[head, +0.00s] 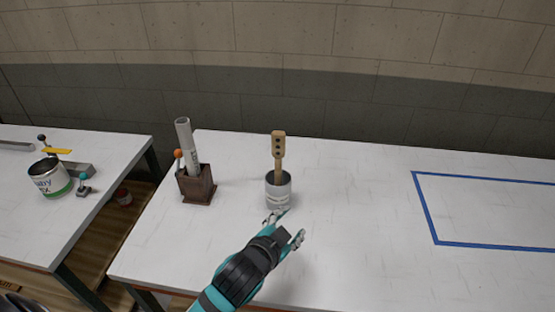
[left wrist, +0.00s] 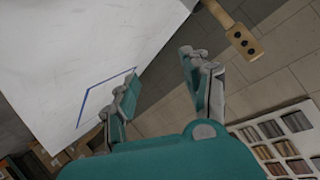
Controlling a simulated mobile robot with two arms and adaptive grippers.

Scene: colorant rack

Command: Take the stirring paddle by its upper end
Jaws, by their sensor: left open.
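The stirring paddle (head: 279,146) is light wood with dark holes in its broad upper end. It stands nearly upright in a grey metal can (head: 278,191) on the white table. My left gripper (head: 288,226) is open and empty, in front of the can and well below the paddle's upper end. In the left wrist view the paddle (left wrist: 243,40) shows at the top right, beyond and apart from the open fingers of the left gripper (left wrist: 158,85). The paddle's lower part is hidden inside the can. My right gripper is in neither view.
A dark wooden holder (head: 196,185) with a grey tube (head: 186,142) and an orange-knobbed stick (head: 179,158) stands left of the can. A blue taped outline (head: 428,212) lies on the right. A second table (head: 90,150) at left bears a labelled can (head: 50,180). Right of the paddle is clear.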

